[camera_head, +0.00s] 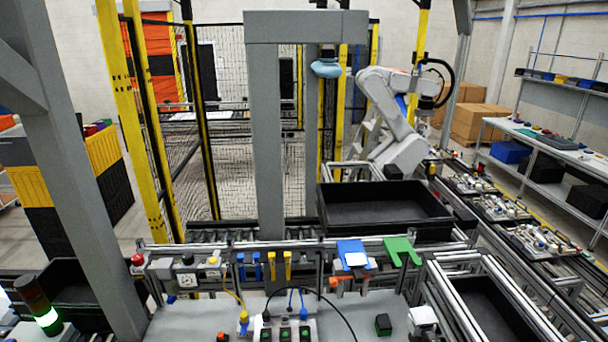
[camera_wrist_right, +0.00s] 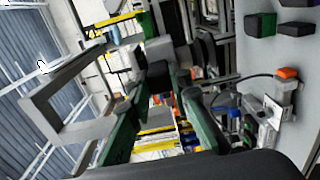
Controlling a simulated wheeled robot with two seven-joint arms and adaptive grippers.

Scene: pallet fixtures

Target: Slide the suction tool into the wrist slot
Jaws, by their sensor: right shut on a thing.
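My right gripper (camera_wrist_right: 170,82) shows in the right wrist view, with green and dark grey fingers reaching up from the bottom. It is shut on a dark grey thing (camera_wrist_right: 157,70) near its fingertips. I cannot tell for sure whether this is the suction tool. Neither of my grippers shows in the head view. A pale grey industrial arm (camera_head: 392,110) stands behind the rail, with a light blue piece (camera_head: 325,68) at its far end. I cannot make out the wrist slot. A blue holder (camera_head: 352,254) with a white label and a green forked holder (camera_head: 401,250) sit on the rail.
A grey gantry post (camera_head: 268,140) rises behind the workbench (camera_head: 180,322). A black bin (camera_head: 385,215) stands behind the rail. A small black and green block (camera_head: 383,324) and a white-topped unit (camera_head: 423,318) are at the front right. Cables and a switch box (camera_head: 285,333) crowd the front middle.

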